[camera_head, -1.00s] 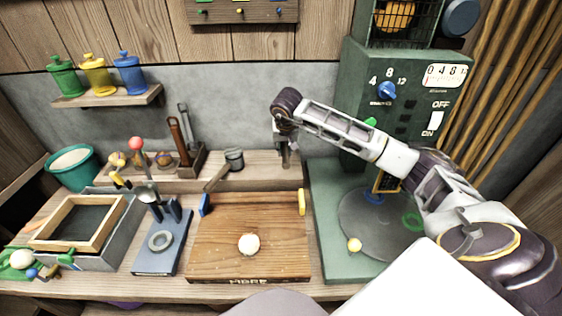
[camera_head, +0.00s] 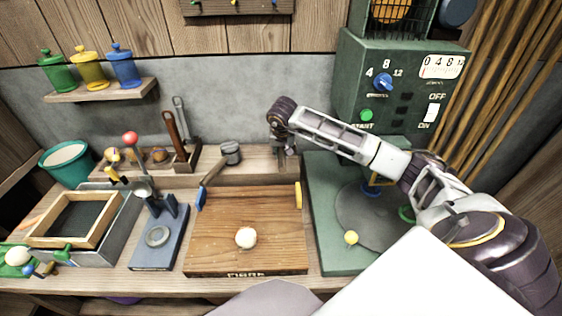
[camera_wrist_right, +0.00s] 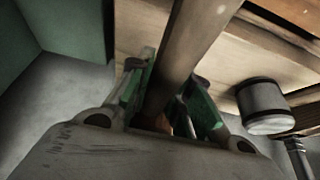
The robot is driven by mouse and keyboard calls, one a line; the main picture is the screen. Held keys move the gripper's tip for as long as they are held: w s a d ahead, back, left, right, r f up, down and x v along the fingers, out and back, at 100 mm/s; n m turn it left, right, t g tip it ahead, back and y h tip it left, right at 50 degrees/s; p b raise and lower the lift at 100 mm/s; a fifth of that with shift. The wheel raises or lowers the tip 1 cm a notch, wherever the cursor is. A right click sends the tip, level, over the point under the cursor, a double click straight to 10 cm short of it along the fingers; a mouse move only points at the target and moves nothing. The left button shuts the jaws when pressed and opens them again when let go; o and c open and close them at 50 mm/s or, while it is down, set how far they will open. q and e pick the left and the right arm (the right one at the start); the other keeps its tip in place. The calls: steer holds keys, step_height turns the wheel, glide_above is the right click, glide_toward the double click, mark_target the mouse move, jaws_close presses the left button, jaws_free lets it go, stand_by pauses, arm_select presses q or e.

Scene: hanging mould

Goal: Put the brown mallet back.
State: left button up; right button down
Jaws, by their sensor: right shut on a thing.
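My right gripper (camera_head: 286,152) hangs over the back ledge behind the wooden board. In the right wrist view its green-padded fingers (camera_wrist_right: 175,105) are closed around a brown wooden shaft, the handle of the brown mallet (camera_wrist_right: 192,45). The mallet's head is not visible there, and in the head view the gripper and arm largely hide the mallet. My left gripper is not in view.
A tool rack (camera_head: 187,158) stands further left. The wooden board (camera_head: 250,205) in front holds a pale ball (camera_head: 246,237).

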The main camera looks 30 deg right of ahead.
steer(key=shift+f, duration=0.5)
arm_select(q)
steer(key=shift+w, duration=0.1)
arm_select(e)
steer(key=shift+f, duration=1.9)
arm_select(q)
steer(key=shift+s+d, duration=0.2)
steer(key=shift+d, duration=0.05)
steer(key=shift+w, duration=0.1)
arm_select(e)
steer(key=c, duration=1.7)
jaws_free()
steer(key=shift+f, duration=0.1)
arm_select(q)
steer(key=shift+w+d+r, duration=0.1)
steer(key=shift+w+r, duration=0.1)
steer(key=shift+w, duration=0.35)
arm_select(e)
steer(key=o, duration=0.4)
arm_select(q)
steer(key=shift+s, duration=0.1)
